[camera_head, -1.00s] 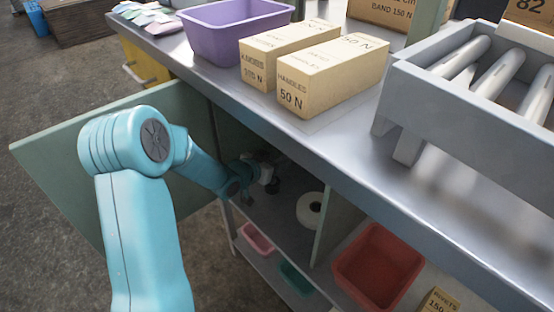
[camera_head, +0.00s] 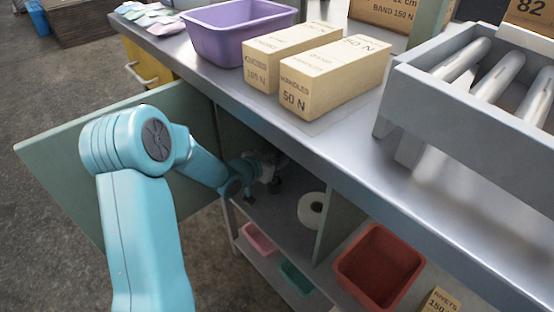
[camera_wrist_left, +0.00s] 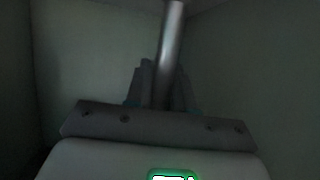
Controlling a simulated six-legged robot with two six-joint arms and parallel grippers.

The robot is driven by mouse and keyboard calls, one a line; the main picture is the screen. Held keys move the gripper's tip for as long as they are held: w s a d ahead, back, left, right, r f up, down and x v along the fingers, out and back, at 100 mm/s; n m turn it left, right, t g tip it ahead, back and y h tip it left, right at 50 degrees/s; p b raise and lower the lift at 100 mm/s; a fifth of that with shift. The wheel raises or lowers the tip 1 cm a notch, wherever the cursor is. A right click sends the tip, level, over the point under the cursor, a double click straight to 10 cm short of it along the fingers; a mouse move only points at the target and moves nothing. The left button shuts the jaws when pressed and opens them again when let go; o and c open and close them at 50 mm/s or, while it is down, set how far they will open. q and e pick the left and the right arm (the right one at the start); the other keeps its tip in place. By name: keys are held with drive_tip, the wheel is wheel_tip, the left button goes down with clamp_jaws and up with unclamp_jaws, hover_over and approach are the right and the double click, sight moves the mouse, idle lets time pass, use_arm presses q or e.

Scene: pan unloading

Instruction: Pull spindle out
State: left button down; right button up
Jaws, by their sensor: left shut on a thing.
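My left arm reaches through the open door into the cabinet under the bench, and my left gripper (camera_head: 275,184) is inside it in the head view, small and in shadow. In the left wrist view my left gripper (camera_wrist_left: 160,98) is shut on the spindle (camera_wrist_left: 170,45), a plain grey metal rod. The rod runs from between the fingers up past the top edge of that view, so its far end is hidden. In the head view the spindle cannot be made out. My right gripper is in neither view.
A green door (camera_head: 85,150) stands open at the left. A white roll (camera_head: 312,210) lies in the cabinet beside a divider. Pink (camera_head: 258,239), teal (camera_head: 297,278) and red (camera_head: 378,267) bins sit below. The bench top (camera_head: 345,145) overhangs, holding boxes and a purple bin (camera_head: 238,35).

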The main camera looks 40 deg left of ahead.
use_arm(q)
drive_tip(key=shift+r, duration=0.4)
